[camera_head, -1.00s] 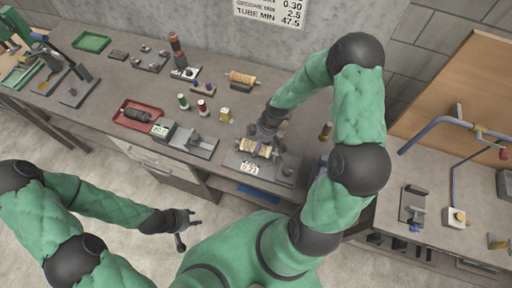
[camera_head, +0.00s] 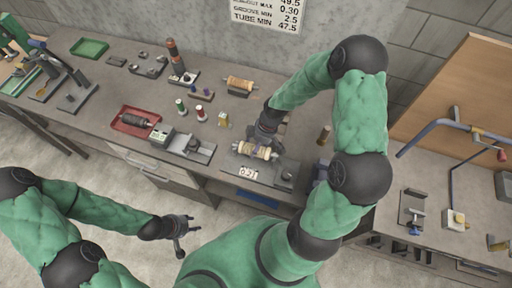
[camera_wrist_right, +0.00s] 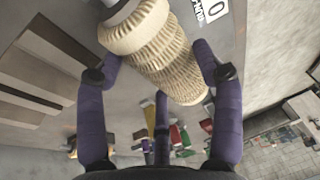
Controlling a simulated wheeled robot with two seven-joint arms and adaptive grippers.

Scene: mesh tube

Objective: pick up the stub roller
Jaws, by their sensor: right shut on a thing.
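A short cream-and-tan ribbed roller (camera_head: 258,151) with pale shaft ends is in my right gripper (camera_head: 266,138). The head view places it over the grey gauge fixture (camera_head: 284,178) with a white number display; I cannot tell whether it touches the fixture. In the right wrist view the roller (camera_wrist_right: 165,50) lies tilted between the purple fingers of my right gripper (camera_wrist_right: 153,68), which are shut on it. The hand hides part of it in the head view. My left gripper (camera_head: 187,232) is open and empty, over the floor in front of the bench.
A similar tan roller (camera_head: 240,83) lies on a dark stand at the back. A dark roller (camera_head: 136,120) lies in a red tray (camera_head: 120,125). Small spools (camera_head: 201,113) and a grey vise-like fixture (camera_head: 198,148) stand between. A side bench with blue pipework (camera_head: 425,133) is at right.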

